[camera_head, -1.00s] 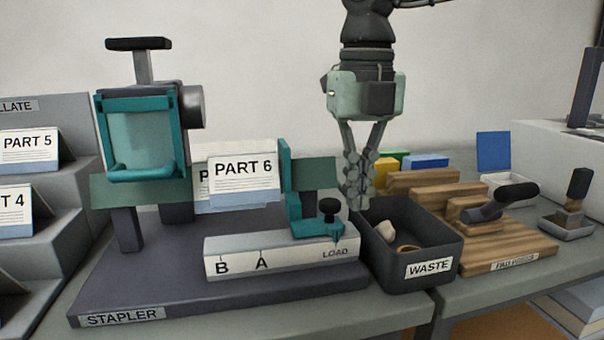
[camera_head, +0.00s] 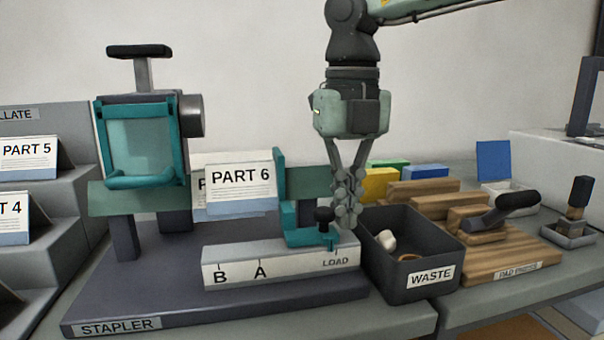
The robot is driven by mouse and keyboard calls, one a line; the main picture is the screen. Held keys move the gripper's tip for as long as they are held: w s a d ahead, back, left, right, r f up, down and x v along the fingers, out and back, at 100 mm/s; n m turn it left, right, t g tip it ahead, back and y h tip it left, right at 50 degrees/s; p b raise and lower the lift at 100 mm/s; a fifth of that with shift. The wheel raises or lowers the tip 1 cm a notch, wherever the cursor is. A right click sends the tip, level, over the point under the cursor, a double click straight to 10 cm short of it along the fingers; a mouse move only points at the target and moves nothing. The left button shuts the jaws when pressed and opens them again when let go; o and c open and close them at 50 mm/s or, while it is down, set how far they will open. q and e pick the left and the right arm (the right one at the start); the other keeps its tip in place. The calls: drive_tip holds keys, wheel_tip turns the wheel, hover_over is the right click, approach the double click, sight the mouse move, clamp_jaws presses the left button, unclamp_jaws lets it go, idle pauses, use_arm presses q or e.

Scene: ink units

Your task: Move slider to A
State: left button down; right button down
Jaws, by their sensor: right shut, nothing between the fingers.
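The teal slider (camera_head: 301,236) with a black knob (camera_head: 323,215) sits on the white rail (camera_head: 240,266) of the stapler (camera_head: 110,300). Its pointer is near the LOAD mark (camera_head: 335,262), at the right end of the rail. The A mark (camera_head: 260,270) is left of it, and B is further left. My left gripper is not in view.
A dark WASTE bin (camera_head: 430,290) holding small scraps stands right of the stapler, close to my right gripper. A wooden pad press (camera_head: 510,255) is further right. A stepped rack (camera_head: 60,215) with part booklets is at the left.

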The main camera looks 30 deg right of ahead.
sight(321, 210)
drive_tip(key=shift+w+a, duration=0.2)
drive_tip(key=shift+a, duration=0.65)
drive_tip(key=shift+w+a, duration=0.2)
drive_tip(key=shift+a, duration=0.65)
drive_tip(key=shift+w+a+p, duration=0.15)
drive_tip(key=shift+w+a, duration=0.05)
drive_tip(key=shift+a, duration=0.65)
drive_tip(key=shift+w+a+p, duration=0.15)
drive_tip(key=shift+w+a, duration=0.1)
drive_tip(key=shift+a, duration=0.65)
drive_tip(key=shift+w+a+p, duration=0.15)
drive_tip(key=shift+w+a, duration=0.05)
drive_tip(key=shift+a, duration=0.65)
drive_tip(key=shift+d, duration=0.1)
drive_tip(key=shift+s+d, duration=0.15)
drive_tip(key=shift+d, duration=0.35)
wheel_tip(321, 210, up, 7)
drive_tip(key=p, duration=0.4)
drive_tip(key=shift+p, duration=0.35)
